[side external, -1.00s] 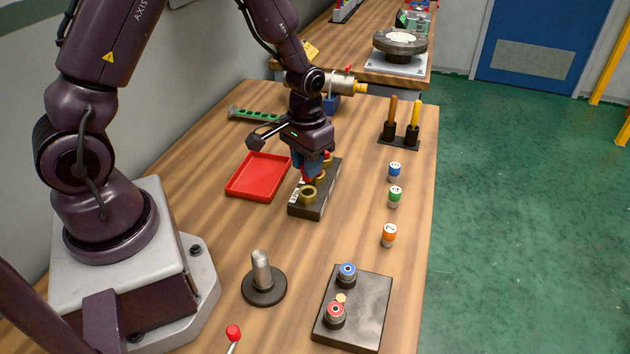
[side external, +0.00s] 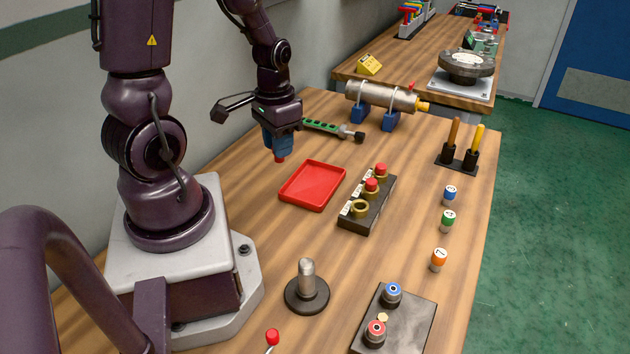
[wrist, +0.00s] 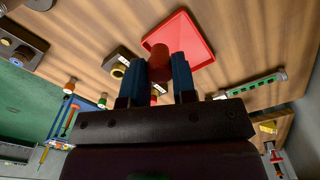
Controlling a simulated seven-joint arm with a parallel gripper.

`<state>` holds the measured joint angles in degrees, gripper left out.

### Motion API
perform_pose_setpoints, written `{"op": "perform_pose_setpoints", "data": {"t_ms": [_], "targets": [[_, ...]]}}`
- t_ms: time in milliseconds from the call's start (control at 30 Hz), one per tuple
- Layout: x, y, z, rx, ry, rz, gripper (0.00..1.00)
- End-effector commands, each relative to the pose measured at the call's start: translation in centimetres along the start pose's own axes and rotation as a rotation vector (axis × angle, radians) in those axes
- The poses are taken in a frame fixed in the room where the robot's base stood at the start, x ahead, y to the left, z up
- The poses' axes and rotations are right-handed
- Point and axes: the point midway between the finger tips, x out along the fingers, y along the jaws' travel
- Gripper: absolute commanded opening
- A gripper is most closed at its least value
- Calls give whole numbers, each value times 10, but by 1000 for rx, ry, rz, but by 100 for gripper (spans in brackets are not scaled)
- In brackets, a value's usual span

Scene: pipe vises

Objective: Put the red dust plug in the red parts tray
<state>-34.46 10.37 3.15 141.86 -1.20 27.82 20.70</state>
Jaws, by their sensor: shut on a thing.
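My gripper (side external: 279,152) is shut on a red dust plug, whose red end (side external: 280,160) shows below the blue fingers. In the wrist view the red plug (wrist: 159,62) sits between the two fingers (wrist: 160,72). The gripper is in the air, at the left of the red parts tray (side external: 287,194) in the side view. The tray lies flat and empty on the bench; it also shows in the wrist view (wrist: 204,50), partly hidden behind the plug and a finger.
A dark block (side external: 352,224) right of the tray has an open brass socket (side external: 360,209) and two red plugs (side external: 371,187) in place. A metal post on a round base (side external: 307,289) stands nearer. A green strip tool (side external: 325,127) lies behind the tray.

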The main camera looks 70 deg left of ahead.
Motion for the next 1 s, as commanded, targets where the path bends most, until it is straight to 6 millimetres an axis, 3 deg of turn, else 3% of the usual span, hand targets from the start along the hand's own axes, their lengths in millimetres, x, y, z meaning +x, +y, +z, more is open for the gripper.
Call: {"op": "perform_pose_setpoints", "data": {"t_ms": [367,533,700,867,1000], "targets": [[37,-27,-77,14,-1,1,0],[66,-36,-104,13,-3,2,0],[87,-42,-121,13,0,1,0],[96,-45,-128,13,0,1,0],[116,-45,-131,13,-3,2,0]]}}
